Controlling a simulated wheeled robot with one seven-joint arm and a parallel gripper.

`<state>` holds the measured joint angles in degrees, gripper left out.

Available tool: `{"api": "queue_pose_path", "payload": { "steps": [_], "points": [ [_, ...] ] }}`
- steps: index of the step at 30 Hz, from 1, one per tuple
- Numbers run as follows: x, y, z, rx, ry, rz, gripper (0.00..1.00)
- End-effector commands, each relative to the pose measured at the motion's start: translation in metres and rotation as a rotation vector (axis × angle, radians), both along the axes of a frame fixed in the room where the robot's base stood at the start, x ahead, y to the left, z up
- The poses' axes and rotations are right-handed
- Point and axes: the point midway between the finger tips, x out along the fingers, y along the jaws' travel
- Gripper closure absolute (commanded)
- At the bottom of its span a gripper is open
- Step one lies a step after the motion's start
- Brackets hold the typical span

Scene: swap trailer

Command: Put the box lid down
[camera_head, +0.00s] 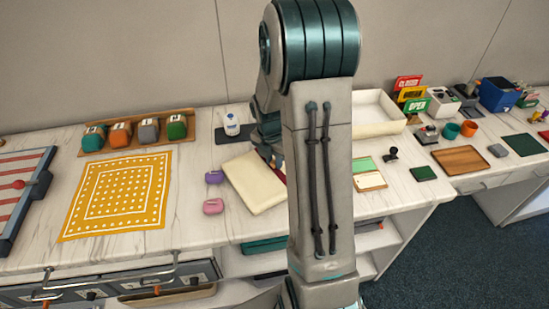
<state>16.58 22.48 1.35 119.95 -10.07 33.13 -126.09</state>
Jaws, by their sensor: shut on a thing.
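The cream box lid (253,183) is in the middle of the head view, above or on the white marble-look counter. I cannot tell whether its underside touches the counter. My gripper (271,155) is at the lid's right edge, shut on it, with the fingertips mostly hidden by my arm. My arm also covers the lid's right side. A cream open box (378,128) stands behind and to the right of my arm, its inside showing empty.
Two purple and pink pieces (214,192) sit just left of the lid. A yellow patterned cloth (117,194) lies left. Green and wooden pieces (369,181) lie right of my arm.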

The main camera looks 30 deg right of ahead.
Motion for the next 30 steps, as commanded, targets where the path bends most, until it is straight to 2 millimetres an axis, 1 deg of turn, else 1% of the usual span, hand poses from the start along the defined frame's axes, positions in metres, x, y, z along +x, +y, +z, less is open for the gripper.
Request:
{"api": "queue_pose_path", "payload": {
  "steps": [6, 7, 8, 9, 17, 20, 23, 26, 30],
  "points": [
    [0.000, 0.000, -0.004, 0.000, 0.000, 0.000, 1.00],
    [0.000, 0.000, -0.003, 0.000, 0.000, 0.001, 0.69],
    [0.000, 0.000, -0.003, 0.000, 0.000, 0.001, 0.61],
    [0.000, 0.000, -0.003, 0.000, 0.000, 0.001, 0.56],
    [0.000, 0.000, -0.002, 0.000, 0.000, 0.001, 0.56],
    [0.000, 0.000, 0.003, 0.000, -0.002, 0.000, 0.56],
    [0.000, 0.001, 0.016, -0.001, -0.004, 0.000, 0.56],
    [-0.001, 0.003, 0.035, -0.002, -0.007, 0.001, 0.56],
    [-0.003, 0.006, 0.067, -0.002, -0.006, -0.001, 0.56]
  ]
}}
